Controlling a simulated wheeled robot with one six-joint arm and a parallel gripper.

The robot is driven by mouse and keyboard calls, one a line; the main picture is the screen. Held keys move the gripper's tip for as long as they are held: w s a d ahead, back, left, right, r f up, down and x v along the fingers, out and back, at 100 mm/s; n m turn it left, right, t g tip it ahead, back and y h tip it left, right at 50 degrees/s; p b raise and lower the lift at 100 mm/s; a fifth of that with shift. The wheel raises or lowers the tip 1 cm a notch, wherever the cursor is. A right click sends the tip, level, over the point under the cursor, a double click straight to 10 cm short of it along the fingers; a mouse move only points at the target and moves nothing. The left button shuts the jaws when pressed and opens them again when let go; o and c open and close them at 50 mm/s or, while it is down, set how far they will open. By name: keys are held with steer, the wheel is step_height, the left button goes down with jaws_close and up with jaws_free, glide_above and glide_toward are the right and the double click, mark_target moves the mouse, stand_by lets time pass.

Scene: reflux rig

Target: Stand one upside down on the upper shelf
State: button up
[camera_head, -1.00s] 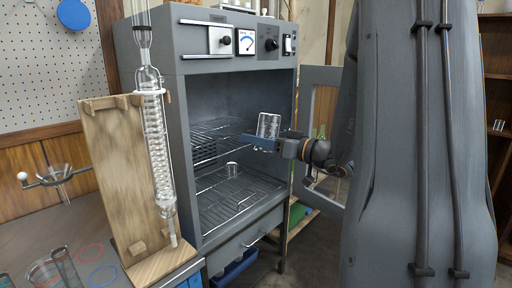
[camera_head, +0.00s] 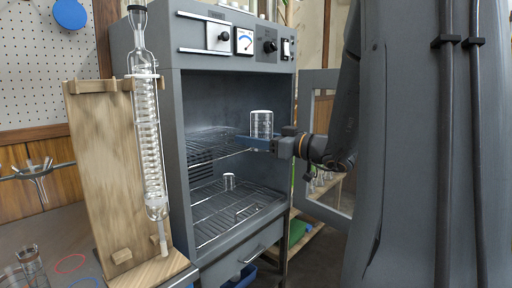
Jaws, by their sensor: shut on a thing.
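My gripper (camera_head: 258,142) is shut on a clear glass beaker (camera_head: 262,124). It holds the beaker with its axis vertical at the open front of the grey oven (camera_head: 178,150), at about the height of the upper wire shelf (camera_head: 212,146). The beaker's top edge shows as a white line; I cannot tell surely whether that end is its mouth or its base. A small glass vessel (camera_head: 229,181) stands on the lower wire shelf (camera_head: 235,207).
The oven door (camera_head: 333,190) is swung open to the right, with glassware visible behind it. A wooden stand (camera_head: 105,170) with a glass condenser (camera_head: 150,140) is at the left front. The visible part of the upper shelf looks bare. My arm fills the right side.

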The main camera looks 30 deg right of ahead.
steer(key=b, duration=1.5)
glide_above(229, 155)
steer(key=x, duration=0.7)
steer(key=shift+w+d+f, duration=0.1)
steer(key=shift+f, duration=0.55)
step_height(229, 155, down, 2)
steer(key=b, duration=0.5)
steer(key=shift+f, duration=0.25)
steer(key=shift+f+b, duration=0.65)
steer(key=shift+b, duration=0.7)
steer(key=o, duration=1.1)
steer(key=shift+o, duration=0.2)
steer(key=p+v, duration=0.1)
steer(key=v, duration=0.6)
steer(key=shift+r+p, duration=0.1)
steer(key=shift+p, duration=0.2)
steer(key=shift+s+d, duration=0.25)
steer(key=shift+s, duration=0.25)
